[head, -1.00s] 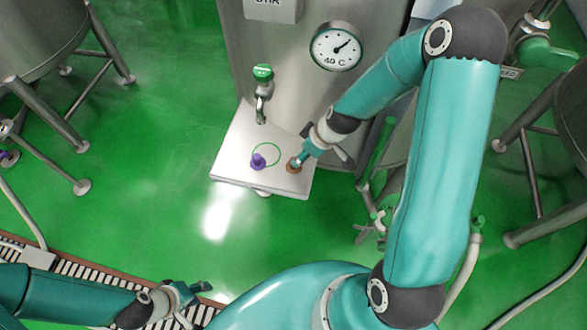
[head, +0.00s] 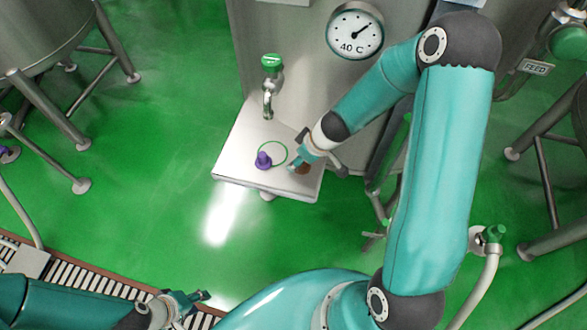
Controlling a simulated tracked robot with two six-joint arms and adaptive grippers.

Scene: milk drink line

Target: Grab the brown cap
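The brown cap (head: 303,170) lies on the steel shelf (head: 240,170) near its right front side, partly covered by my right gripper. My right gripper (head: 313,168) is low over the shelf, its fingers apart, with the cap showing between them; whether either finger touches the cap cannot be told. My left gripper (head: 197,302) is at the lower left, far from the cap and empty, and looks open.
A purple cap-like piece (head: 263,160) stands by a green ring (head: 273,153) on the shelf, left of the brown cap. A green-topped tap (head: 271,85) hangs over the shelf's back. A dial gauge (head: 355,31) is on the tank.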

